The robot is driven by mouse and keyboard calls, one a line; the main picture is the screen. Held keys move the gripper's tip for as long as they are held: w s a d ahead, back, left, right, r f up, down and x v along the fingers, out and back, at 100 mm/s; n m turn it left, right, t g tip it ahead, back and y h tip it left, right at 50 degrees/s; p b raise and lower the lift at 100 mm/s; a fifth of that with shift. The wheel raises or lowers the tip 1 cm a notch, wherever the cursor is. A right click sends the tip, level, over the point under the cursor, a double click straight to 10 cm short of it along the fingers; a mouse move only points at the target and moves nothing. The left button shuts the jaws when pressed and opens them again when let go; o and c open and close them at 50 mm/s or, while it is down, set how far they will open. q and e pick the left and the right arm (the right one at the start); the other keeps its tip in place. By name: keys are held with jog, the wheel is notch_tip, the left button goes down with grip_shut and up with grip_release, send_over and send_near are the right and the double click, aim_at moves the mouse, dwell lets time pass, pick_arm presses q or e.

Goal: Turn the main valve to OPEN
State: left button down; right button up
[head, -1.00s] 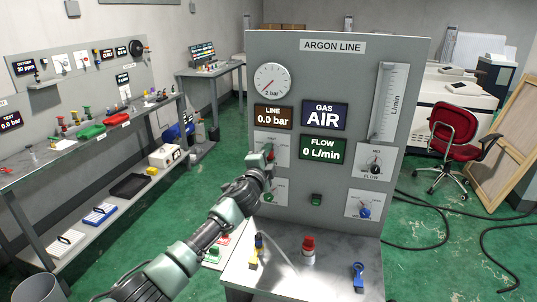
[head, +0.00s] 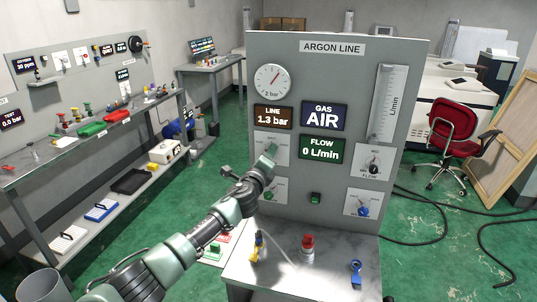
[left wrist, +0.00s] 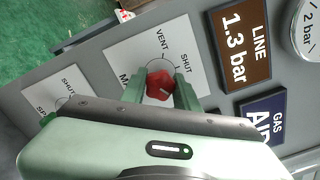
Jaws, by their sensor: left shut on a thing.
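The main valve shows in the left wrist view as a red knob (left wrist: 158,87) on a white plate (left wrist: 117,52) marked VENT and SHUT; the rest of its lettering is covered. My left gripper (left wrist: 160,92) is shut on the knob, one green finger on each side. In the head view the left gripper (head: 270,156) reaches the plate (head: 262,140) below the LINE display and hides the knob. The LINE display (head: 274,117) reads 1.3 bar. The gauge (head: 272,81) needle points up and right. My right gripper is not in view.
The GAS display (head: 324,115) reads AIR and the FLOW display (head: 323,149) reads 0 L/min. More knobs sit close by: a FLOW knob (head: 374,168) and a blue knob (head: 363,209). A metal shelf (head: 290,277) with small parts juts out below the panel.

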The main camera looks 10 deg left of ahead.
pick_arm(q)
jog(key=shift+f, duration=0.2)
dwell(0.4)
jog(key=c, duration=1.1)
grip_release()
jog(key=shift+r, duration=0.1)
jog(key=shift+o, duration=0.2)
jog(key=shift+s, duration=0.2)
jog(key=s, duration=0.7)
jog(key=shift+s+b, duration=0.25)
jog(key=shift+b, duration=0.05)
jog(key=shift+a, duration=0.1)
